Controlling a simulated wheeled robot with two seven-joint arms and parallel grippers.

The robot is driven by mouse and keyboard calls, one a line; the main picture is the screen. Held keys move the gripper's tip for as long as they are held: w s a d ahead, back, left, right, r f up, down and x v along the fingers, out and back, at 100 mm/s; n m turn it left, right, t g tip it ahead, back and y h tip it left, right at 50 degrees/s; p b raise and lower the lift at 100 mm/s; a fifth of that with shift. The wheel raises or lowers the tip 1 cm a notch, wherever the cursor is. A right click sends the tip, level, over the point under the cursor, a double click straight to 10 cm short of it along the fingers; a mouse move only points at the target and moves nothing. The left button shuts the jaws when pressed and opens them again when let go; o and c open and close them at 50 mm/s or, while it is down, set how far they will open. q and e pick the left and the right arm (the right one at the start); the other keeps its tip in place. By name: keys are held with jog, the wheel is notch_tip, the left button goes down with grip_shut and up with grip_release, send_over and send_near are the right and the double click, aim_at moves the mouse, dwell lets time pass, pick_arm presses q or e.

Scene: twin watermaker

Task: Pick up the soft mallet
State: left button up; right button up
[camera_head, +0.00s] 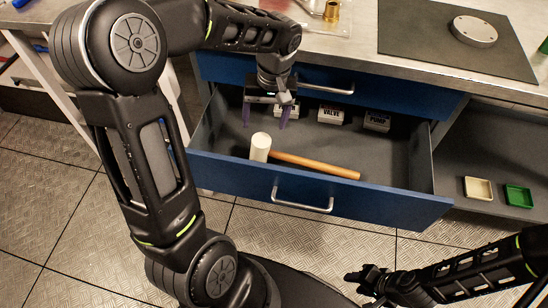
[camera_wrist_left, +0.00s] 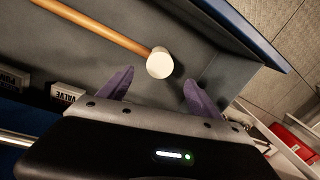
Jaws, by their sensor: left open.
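The soft mallet has a white cylindrical head (camera_head: 260,147) and a wooden handle (camera_head: 318,165). It lies in the open blue drawer (camera_head: 320,190), head to the left, handle pointing right. My left gripper (camera_head: 266,122) is over the drawer, just behind the mallet head, with its purple fingers apart and nothing between them. In the left wrist view the mallet head (camera_wrist_left: 160,63) shows beyond the open fingertips (camera_wrist_left: 160,84), with the handle running to the upper left. My right gripper (camera_head: 368,284) is low at the bottom right, away from the drawer; its jaws are too small and dark to read.
Small boxes labelled VALVE (camera_head: 330,114) and PUMP (camera_head: 377,121) stand at the drawer's back. The worktop above holds a dark mat (camera_head: 440,45) with a metal disc (camera_head: 474,31) and a brass fitting (camera_head: 332,11). Beige (camera_head: 478,188) and green (camera_head: 518,195) trays sit on the right shelf.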

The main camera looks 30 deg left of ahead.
aim_at(262, 141)
pick_arm(q)
jog(key=shift+f+b, duration=0.35)
jog(key=shift+f, duration=0.35)
pick_arm(e)
jog(key=shift+f, duration=0.65)
pick_arm(q)
jog(key=shift+r, duration=0.1)
jog(key=shift+s+a+f, duration=0.1)
jog(key=shift+a+f, duration=0.05)
jog(key=shift+f, duration=1.15)
pick_arm(e)
jog(key=shift+f, duration=0.2)
pick_arm(q)
jog(key=shift+s+a+f+b, duration=0.2)
jog(key=shift+f+b, duration=0.15)
jog(key=shift+f, duration=0.95)
jog(key=shift+s+a+f+b, duration=0.15)
jog(key=shift+f+b, duration=0.15)
jog(key=shift+f, duration=1)
jog(key=shift+d, duration=0.1)
pick_arm(e)
jog(key=shift+f, duration=0.5)
pick_arm(q)
jog(key=shift+c, duration=0.4)
